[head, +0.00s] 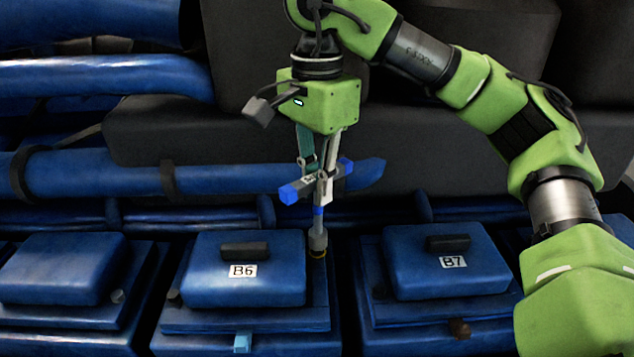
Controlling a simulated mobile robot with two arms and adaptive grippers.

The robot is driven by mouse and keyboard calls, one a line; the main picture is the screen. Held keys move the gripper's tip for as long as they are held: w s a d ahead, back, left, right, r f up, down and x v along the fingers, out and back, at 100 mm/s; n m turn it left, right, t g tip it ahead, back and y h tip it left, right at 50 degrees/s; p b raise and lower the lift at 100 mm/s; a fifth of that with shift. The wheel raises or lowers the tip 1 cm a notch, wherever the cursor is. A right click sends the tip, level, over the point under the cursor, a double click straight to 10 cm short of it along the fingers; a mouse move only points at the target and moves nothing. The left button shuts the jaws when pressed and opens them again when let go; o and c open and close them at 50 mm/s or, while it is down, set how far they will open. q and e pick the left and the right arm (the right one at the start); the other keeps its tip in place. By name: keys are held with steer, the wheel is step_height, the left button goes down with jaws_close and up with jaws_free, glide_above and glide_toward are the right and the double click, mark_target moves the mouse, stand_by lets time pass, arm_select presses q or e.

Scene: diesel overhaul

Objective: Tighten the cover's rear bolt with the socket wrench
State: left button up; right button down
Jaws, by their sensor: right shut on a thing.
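My right gripper (320,180) hangs from the green arm, its fingers shut on the socket wrench (317,212). The wrench has a blue-ended crossways handle and a grey shaft pointing down. Its socket end is at the bolt (317,254) by the rear right corner of the blue cover labelled B6 (243,288). An orange ring shows at the bolt; the socket hides most of it. Whether the socket is fully seated I cannot tell. My left gripper is not in view.
The cover B7 (450,285) stands to the right, another blue cover (60,268) to the left. A light blue piece (242,342) sits at the front of B6. Blue pipes (90,178) and a dark grey block (200,130) lie behind the covers.

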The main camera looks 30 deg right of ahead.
steer(key=n, duration=0.6)
steer(key=shift+n, duration=0.3)
steer(key=n, duration=0.6)
steer(key=shift+d, duration=0.1)
steer(key=n, duration=0.5)
steer(key=shift+n, duration=2.3)
